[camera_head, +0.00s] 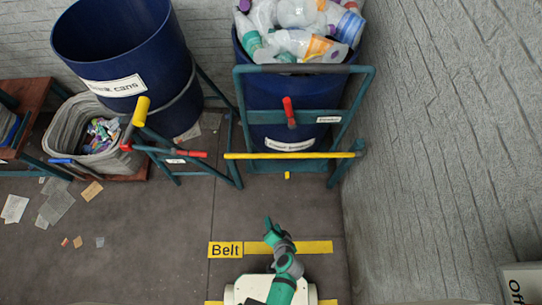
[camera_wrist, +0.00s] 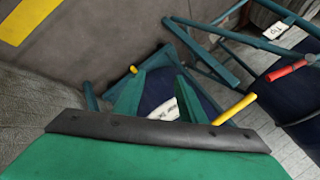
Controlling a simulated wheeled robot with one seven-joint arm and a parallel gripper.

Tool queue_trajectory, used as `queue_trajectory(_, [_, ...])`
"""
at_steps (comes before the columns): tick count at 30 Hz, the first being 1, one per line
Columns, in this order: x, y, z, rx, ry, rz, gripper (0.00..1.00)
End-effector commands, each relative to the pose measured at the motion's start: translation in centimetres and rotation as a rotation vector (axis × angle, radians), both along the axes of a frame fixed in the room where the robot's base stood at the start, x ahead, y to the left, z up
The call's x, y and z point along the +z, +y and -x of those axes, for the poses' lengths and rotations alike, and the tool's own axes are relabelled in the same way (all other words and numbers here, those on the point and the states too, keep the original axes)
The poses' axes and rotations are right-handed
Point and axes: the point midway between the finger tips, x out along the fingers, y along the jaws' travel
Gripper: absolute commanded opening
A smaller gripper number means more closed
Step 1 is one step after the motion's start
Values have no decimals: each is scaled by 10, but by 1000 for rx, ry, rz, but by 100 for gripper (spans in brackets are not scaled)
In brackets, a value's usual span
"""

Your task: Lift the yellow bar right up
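The yellow bar (camera_head: 287,156) lies level across the front of the teal frame at the right-hand blue bin, in the head view. My gripper (camera_head: 268,222) is well in front of it, over the floor and apart from it. In the wrist view my gripper (camera_wrist: 158,85) has its two green fingers spread, with nothing held between them. A yellow rod (camera_wrist: 236,107) shows beyond the right finger there, partly hidden by the gripper body; I cannot tell which yellow part it is.
The teal frame (camera_head: 243,110) carries a red handle (camera_head: 288,112). The right blue bin holds bottles. Left are another blue bin (camera_head: 120,45), a stand with a yellow-tipped lever (camera_head: 140,111), and a grey basket (camera_head: 70,125). A grey wall (camera_head: 450,150) closes the right side. Papers litter the left floor.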

Motion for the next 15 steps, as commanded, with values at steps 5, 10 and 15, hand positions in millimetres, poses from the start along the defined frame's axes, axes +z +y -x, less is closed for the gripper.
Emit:
queue_trajectory(5, [-22,1,-57,-9,21,-250,37])
queue_trajectory(10, [-10,-8,-112,9,-14,-488,37])
queue_trajectory(15, [26,-31,-163,47,-99,-700,37])
